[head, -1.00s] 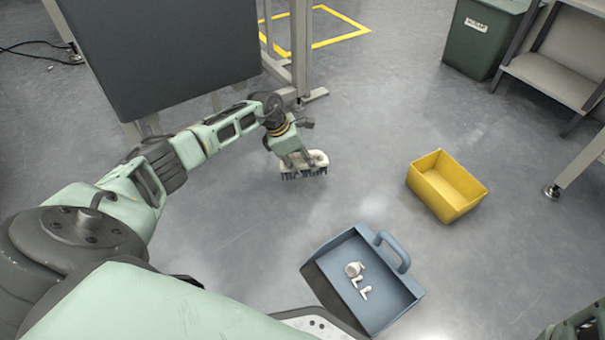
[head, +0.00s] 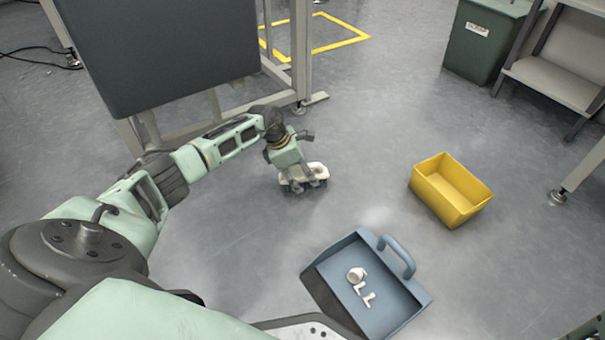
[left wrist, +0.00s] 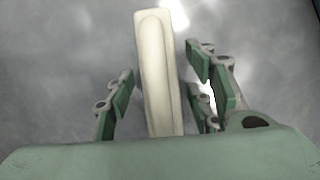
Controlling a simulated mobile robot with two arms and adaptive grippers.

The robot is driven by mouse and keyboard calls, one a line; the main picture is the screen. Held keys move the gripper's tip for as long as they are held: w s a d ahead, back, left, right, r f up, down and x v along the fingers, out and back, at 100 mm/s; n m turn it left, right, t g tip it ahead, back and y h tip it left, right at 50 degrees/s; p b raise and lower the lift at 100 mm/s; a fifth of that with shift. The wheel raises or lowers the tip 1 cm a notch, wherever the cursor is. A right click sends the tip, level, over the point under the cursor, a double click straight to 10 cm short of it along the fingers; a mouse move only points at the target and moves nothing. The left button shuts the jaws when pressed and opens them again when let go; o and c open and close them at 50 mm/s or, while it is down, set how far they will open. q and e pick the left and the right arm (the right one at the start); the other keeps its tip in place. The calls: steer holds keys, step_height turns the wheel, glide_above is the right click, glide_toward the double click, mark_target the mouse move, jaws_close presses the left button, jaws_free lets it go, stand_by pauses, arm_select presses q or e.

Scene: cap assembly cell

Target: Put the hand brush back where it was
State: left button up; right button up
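The hand brush (head: 318,169) is cream and stands on or very near the floor in the head view, left of centre. In the left wrist view its long pale back (left wrist: 158,75) runs lengthwise between the fingers. My left gripper (head: 305,182) reaches down over the brush. In the left wrist view the fingers of my left gripper (left wrist: 161,68) are spread, with a gap on each side of the brush. The bristles are mostly hidden. My right gripper is not in view.
A blue-grey dustpan (head: 393,312) holding a few white pieces lies on the floor in front. A yellow bin (head: 462,207) stands to its upper right. A dark panel on a frame (head: 165,50) stands behind my left arm. Clear floor surrounds the brush.

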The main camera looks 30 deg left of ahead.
arm_select(q)
steer(key=shift+r+p, duration=0.3)
steer(key=s+a+p, duration=0.1)
steer(key=s+a+r+p, duration=0.1)
steer(key=shift+s+a, duration=0.35)
steer(key=s+a+p, duration=0.1)
steer(key=s+a, duration=0.4)
steer(key=shift+s+a+f+p, duration=0.15)
steer(key=shift+s+a+p, duration=0.15)
steer(key=shift+p, duration=0.1)
steer(key=shift+s+a, duration=0.25)
steer(key=shift+s, duration=0.05)
